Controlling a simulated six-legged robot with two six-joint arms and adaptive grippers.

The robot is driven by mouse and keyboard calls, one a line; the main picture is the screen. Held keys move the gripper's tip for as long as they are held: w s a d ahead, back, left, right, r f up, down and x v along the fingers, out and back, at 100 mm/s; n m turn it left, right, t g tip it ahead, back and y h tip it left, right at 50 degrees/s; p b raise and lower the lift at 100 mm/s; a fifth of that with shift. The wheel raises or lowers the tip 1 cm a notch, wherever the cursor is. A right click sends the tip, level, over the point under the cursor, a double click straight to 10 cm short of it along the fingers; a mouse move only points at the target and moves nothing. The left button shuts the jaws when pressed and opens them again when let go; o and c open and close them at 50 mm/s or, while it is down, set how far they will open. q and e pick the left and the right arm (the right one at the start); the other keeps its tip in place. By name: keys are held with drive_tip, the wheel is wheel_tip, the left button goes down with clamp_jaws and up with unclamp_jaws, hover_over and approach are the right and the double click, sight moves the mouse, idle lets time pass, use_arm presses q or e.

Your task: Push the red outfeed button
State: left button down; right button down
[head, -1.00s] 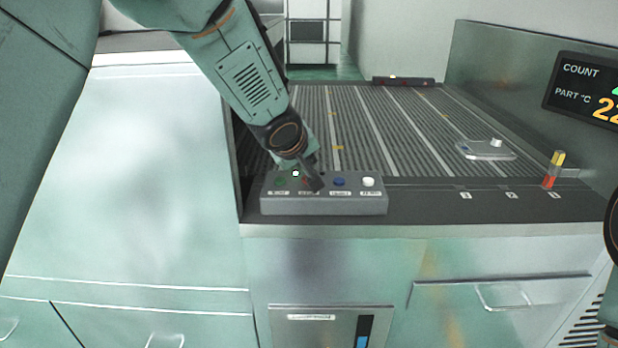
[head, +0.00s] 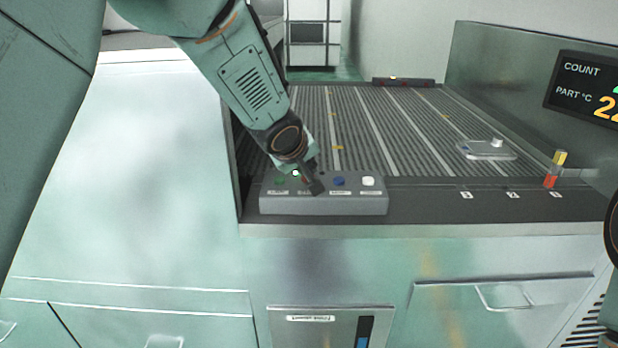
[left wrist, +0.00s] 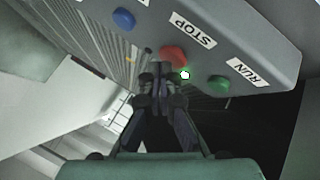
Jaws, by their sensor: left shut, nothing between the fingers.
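A grey button box (head: 324,204) sits on the front edge of the conveyor, with a green button (head: 280,181), a blue button (head: 339,181) and a white button (head: 369,181). The red button (left wrist: 172,56) shows in the left wrist view, between blue and green, beside a STOP label. In the head view my left gripper (head: 316,187) hides it. My left gripper is shut and empty, its fingertips (left wrist: 161,78) right at the red button's edge in the wrist view. I cannot tell whether they touch it. My right gripper is out of view.
The ribbed conveyor bed (head: 365,125) lies behind the box. The left counter (head: 150,150) is clear.

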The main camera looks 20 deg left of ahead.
use_arm(q)
drive_tip(key=shift+w+f, duration=0.1)
drive_tip(key=shift+f, duration=0.1)
drive_tip(key=shift+s, duration=0.2)
drive_tip(key=shift+w+f+b, duration=0.1)
drive_tip(key=shift+f+b, duration=0.1)
drive_tip(key=shift+b, duration=0.1)
drive_tip(key=shift+r, duration=0.15)
drive_tip(key=shift+r+p, duration=0.8)
drive_tip(key=shift+p, duration=0.2)
